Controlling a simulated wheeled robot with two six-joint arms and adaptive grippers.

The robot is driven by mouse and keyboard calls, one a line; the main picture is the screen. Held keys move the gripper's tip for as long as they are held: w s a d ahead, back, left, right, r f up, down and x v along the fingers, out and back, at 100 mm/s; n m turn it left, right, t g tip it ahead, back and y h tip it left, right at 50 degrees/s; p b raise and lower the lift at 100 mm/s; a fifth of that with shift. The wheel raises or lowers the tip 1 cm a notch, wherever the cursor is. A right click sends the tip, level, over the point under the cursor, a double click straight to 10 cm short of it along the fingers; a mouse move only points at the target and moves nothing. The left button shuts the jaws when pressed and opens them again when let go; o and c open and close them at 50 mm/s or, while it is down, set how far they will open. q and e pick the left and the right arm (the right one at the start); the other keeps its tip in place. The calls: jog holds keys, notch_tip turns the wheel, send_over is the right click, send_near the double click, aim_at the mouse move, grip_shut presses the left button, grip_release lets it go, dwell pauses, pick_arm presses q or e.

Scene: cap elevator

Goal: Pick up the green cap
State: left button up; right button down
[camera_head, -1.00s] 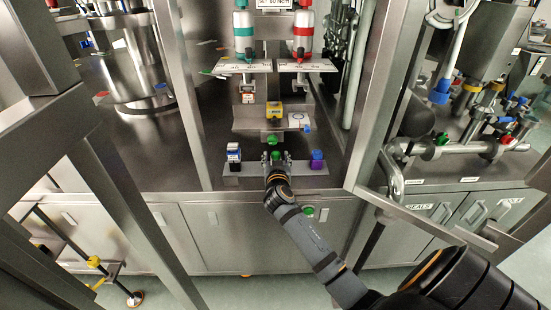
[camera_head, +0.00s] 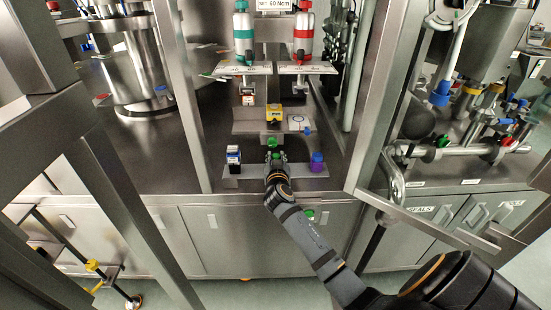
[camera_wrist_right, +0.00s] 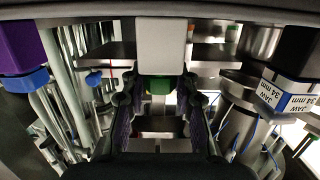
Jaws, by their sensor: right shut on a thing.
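The green cap (camera_head: 275,155) shows small between the fingertips of my right gripper (camera_head: 275,160), at the middle of the front shelf. The right gripper is shut on it. My left gripper is not in view.
A purple piece (camera_head: 317,160) stands right of the gripper and a white-and-black labelled block (camera_head: 233,156) stands left. Behind are another green piece (camera_head: 273,142) and a yellow block (camera_head: 274,115). A steel post (camera_head: 384,90) rises at right.

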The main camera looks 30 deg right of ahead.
jog(key=shift+r, duration=0.1)
jog(key=shift+r+p, duration=0.75)
jog(key=shift+r, duration=0.2)
jog(key=shift+f+v, duration=0.25)
jog(key=shift+v, duration=1.25)
jog(key=shift+f+v, duration=0.2)
jog(key=shift+v, duration=1.3)
